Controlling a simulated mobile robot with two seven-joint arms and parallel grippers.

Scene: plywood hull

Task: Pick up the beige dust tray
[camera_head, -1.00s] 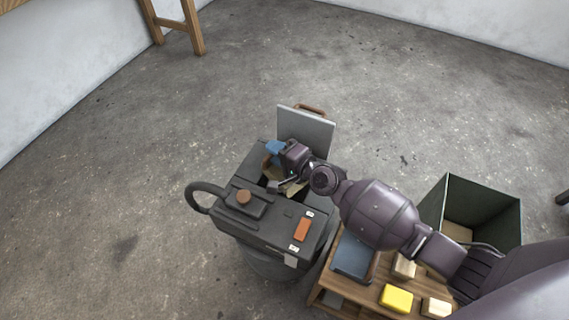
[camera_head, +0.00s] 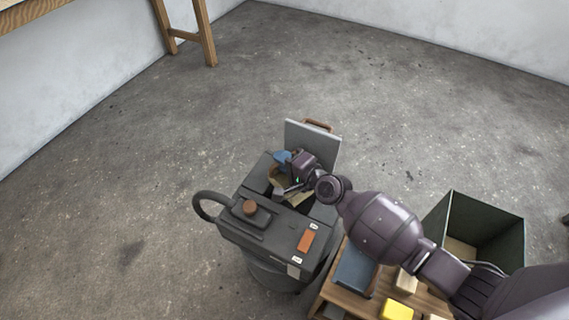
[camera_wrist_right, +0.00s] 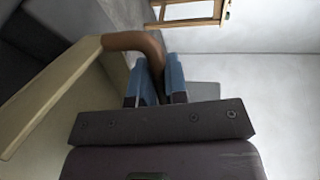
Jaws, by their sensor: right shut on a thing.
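The beige dust tray (camera_head: 291,187) is in the open compartment of the dark grey machine (camera_head: 270,231), mostly hidden by my right gripper. In the right wrist view the tray's beige wall (camera_wrist_right: 48,98) runs along the left, with a brown curved handle (camera_wrist_right: 135,41) at its end. My right gripper (camera_head: 278,175) is over the compartment. Its blue-padded fingers (camera_wrist_right: 155,78) are shut on the brown handle. I cannot tell whether the tray is clear of the compartment floor. My left gripper is not in view.
The machine's grey lid (camera_head: 313,143) stands open behind the gripper. A black hose (camera_head: 201,206) loops at the left. A wooden bench (camera_head: 345,298) holds a blue tray (camera_head: 355,268) and a yellow block (camera_head: 396,311). A dark green bin (camera_head: 483,236) stands at right. The floor behind is clear.

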